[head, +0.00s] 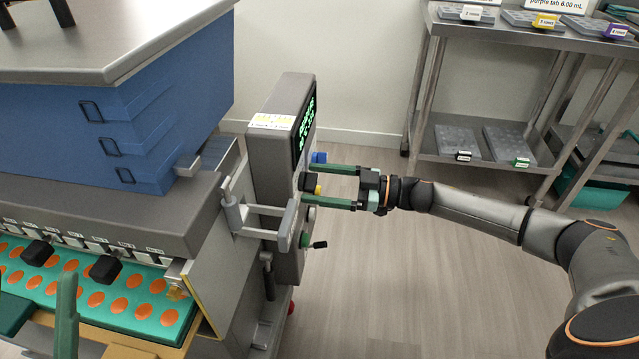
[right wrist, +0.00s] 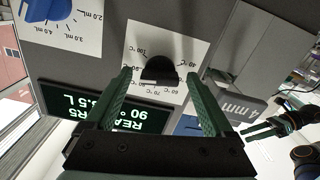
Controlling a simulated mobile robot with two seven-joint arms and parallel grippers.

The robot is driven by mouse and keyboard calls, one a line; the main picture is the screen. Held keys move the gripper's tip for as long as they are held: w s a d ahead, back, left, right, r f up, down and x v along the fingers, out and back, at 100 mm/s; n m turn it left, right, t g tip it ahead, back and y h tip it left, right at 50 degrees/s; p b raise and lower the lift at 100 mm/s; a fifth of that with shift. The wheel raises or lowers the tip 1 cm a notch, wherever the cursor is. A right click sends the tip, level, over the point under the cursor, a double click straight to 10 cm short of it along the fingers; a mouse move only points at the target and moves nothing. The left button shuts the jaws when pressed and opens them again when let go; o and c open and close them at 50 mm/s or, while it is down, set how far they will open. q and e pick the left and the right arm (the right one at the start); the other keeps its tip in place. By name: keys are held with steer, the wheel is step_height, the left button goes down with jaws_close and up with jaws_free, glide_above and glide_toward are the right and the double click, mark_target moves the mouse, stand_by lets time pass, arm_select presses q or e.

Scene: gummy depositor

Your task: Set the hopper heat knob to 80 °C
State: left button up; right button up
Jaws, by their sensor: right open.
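The hopper heat knob is black (right wrist: 158,70) and sits on a white dial card (right wrist: 155,40) with °C marks, upside down in the right wrist view. Its pointer setting cannot be read. In the head view the black knob (head: 309,183) is on the right face of the control box (head: 275,150). My right gripper (head: 312,185) is open, with one finger on each side of the knob; it also shows in the right wrist view (right wrist: 162,85). I cannot tell whether the fingers touch the knob. My left gripper (head: 45,288) is at the lower left, its fingers apart.
A blue knob (head: 319,157) with mL marks is just above the black knob. A green-lit display (right wrist: 105,108) is on the same panel. The depositor's blue hopper (head: 150,110) stands left. Floor right of the box is clear.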

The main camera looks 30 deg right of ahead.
steer(key=c, duration=1.4)
